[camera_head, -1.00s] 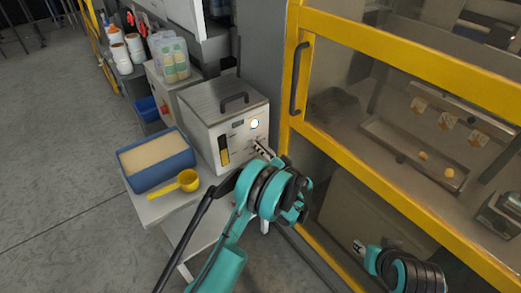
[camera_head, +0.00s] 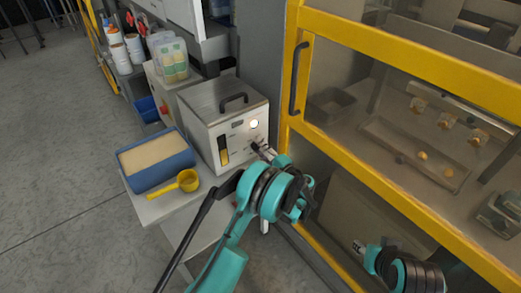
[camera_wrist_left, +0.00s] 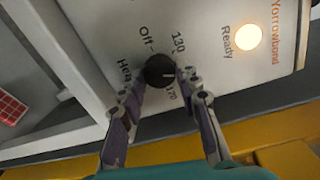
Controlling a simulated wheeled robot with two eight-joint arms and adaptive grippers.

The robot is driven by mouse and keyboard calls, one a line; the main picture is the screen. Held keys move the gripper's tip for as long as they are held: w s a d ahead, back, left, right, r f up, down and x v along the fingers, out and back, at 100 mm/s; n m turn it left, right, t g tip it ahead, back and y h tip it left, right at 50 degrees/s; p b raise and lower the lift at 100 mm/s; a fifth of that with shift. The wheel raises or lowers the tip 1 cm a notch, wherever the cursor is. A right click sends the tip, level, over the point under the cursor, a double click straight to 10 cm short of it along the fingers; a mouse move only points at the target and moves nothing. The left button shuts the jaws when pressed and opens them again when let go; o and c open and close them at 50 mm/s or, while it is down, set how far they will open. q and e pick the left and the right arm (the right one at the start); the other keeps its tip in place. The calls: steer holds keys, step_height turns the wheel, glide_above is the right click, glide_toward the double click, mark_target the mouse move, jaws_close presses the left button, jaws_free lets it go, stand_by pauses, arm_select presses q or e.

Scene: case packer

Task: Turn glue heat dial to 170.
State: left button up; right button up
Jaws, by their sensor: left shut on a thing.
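The glue unit (camera_head: 202,137) is a pale metal box with a top handle, standing on a white stand. Its black round heat dial (camera_wrist_left: 158,71) sits on the front panel among the printed marks "Off", "130" and a partly covered one that looks like 170. The dial's white line points right in the left wrist view, between 130 and that lower mark. My left gripper (camera_wrist_left: 160,82) is shut on the dial, one finger on each side; it also reaches the panel in the head view (camera_head: 257,148). My right gripper (camera_head: 359,247) is low at the right, away from the unit; its fingers are unclear.
A round lamp marked "Ready" (camera_wrist_left: 248,37) is lit beside the dial. A blue bin of pale granules (camera_head: 155,178) and a yellow scoop (camera_head: 187,181) are left of the unit. A yellow-framed machine guard (camera_head: 295,85) stands close on the right.

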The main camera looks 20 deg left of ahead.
arm_select(q)
steer(key=m, duration=0.7)
steer(key=shift+f+y, duration=0.1)
steer(key=shift+y, duration=0.2)
steer(key=m, duration=0.6)
steer(key=shift+m, duration=0.3)
steer(key=o, duration=1.2)
steer(key=shift+a+f, duration=0.1)
steer(key=shift+c, duration=0.2)
steer(key=v, duration=1.2)
steer(key=shift+f, duration=0.1)
